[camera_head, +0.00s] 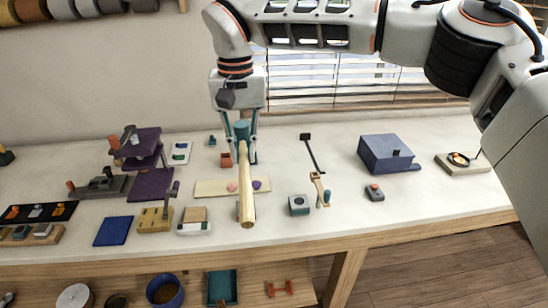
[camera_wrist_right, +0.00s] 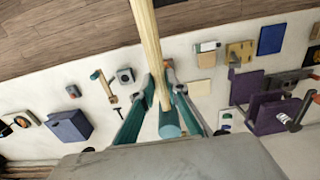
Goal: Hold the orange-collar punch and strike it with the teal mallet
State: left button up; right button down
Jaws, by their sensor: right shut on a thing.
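The teal mallet has a teal head (camera_head: 242,130) and a long pale wooden handle (camera_head: 247,205). My right gripper (camera_head: 243,158) is shut on the mallet near its head, above the middle of the bench. The handle points down toward the bench's front edge in the head view. In the right wrist view the teal head (camera_wrist_right: 170,125) lies between the fingers and the handle (camera_wrist_right: 146,25) runs to the top edge. I cannot surely pick out the orange-collar punch among the small parts. My left gripper is not in view.
The white bench (camera_head: 400,205) carries a purple press (camera_head: 150,185), a blue pad (camera_head: 113,231), a cream board (camera_head: 208,188), a grey-teal block (camera_head: 299,205), a tan stand (camera_head: 318,185) and a blue-grey box (camera_head: 385,153). The bench's right front is mostly clear.

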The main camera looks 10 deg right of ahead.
jog(key=shift+a+r, duration=0.15)
jog(key=shift+a, duration=0.25)
jog(key=shift+f, duration=2.05)
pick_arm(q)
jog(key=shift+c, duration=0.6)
